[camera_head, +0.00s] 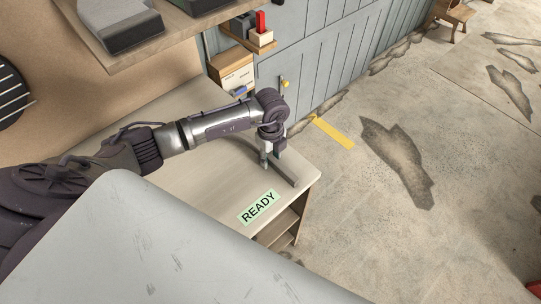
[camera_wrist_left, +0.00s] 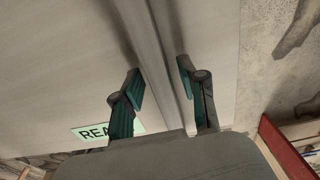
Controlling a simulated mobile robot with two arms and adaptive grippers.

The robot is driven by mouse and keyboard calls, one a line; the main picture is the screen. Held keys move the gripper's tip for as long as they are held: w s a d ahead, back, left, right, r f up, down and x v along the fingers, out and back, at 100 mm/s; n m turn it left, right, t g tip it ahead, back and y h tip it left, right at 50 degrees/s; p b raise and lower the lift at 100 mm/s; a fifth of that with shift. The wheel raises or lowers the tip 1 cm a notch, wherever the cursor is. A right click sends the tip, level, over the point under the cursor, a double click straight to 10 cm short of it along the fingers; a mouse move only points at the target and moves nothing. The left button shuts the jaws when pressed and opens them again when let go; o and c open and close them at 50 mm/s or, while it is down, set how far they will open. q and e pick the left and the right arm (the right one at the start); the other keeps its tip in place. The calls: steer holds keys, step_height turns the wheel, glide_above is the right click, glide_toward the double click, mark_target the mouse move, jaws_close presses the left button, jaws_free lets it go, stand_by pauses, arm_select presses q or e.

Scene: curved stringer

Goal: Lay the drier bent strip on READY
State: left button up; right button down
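One grey bent strip (camera_head: 284,175) lies on the pale bench top near its right edge; it also shows in the left wrist view (camera_wrist_left: 154,40), running between the fingers. Its dryness cannot be judged. The green READY label (camera_head: 259,207) is on the bench near the front edge, apart from the strip; part of it shows in the left wrist view (camera_wrist_left: 96,132). My left gripper (camera_head: 267,164) points down over the strip. Its two fingers (camera_wrist_left: 161,82) are apart, one on each side of the strip; contact is not clear. My right gripper is not in view.
The bench top (camera_head: 205,185) is clear around the label. Boxes (camera_head: 233,72) stand at its back, below a small shelf with a red item (camera_head: 261,22). A wooden shelf (camera_head: 170,45) holds grey trays at upper left. Open floor lies right.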

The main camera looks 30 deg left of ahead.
arm_select(q)
steer(key=shift+r, duration=0.1)
step_height(320, 180, up, 12)
stand_by(0.6)
